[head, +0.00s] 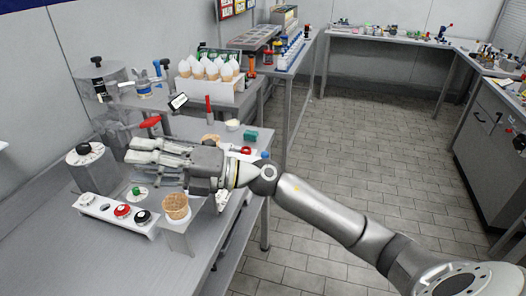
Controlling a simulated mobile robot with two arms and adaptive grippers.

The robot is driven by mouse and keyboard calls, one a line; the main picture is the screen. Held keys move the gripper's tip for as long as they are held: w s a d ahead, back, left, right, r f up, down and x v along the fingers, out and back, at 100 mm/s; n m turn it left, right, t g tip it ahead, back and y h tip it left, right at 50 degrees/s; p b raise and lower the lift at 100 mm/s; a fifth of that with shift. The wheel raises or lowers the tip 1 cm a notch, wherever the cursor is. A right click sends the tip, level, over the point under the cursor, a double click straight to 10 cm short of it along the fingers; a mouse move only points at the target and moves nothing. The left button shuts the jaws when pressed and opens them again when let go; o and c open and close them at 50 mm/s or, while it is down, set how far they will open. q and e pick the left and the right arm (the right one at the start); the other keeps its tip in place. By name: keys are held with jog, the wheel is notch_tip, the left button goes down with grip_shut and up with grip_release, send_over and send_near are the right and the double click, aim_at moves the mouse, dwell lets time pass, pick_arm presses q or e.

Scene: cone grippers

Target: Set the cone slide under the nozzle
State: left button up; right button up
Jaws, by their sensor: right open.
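A brown cone-like cup (176,204) stands upright in a light grey block-like holder (181,240) at the near edge of the left bench. I cannot tell whether this holder is the cone slide. My right gripper (140,153) reaches in from the right above the bench, behind the cup, with its fingers pointing left. It is open, and I see nothing between its fingers. A nozzle cannot be made out; my gripper hides part of the bench there. My left gripper is not in view.
A white strip with red and black knobs (116,215) lies left of the cup. Several white-topped cones (209,69) stand in a rack behind.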

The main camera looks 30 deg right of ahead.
jog(key=d+f+n+g+h, duration=0.1)
jog(key=h, duration=0.1)
jog(key=w+d+f+n+g+h, duration=0.1)
jog(key=f+n+g, duration=0.1)
jog(key=d+f+n+g+h, duration=0.1)
jog(key=f+n+h, duration=0.1)
jog(key=shift+w+f+h, duration=0.2)
jog(key=shift+h, duration=0.1)
jog(key=w+d+f+h, duration=0.2)
jog(key=d+h, duration=0.3)
jog(key=d, duration=0.3)
jog(key=m+h, duration=0.3)
jog(key=h, duration=0.5)
send_near(265, 153)
jog(key=shift+g, duration=0.4)
jog(key=x, duration=0.4)
jog(key=p+x, duration=0.1)
jog(key=x, duration=0.3)
jog(key=shift+w+p, duration=0.3)
grip_shut()
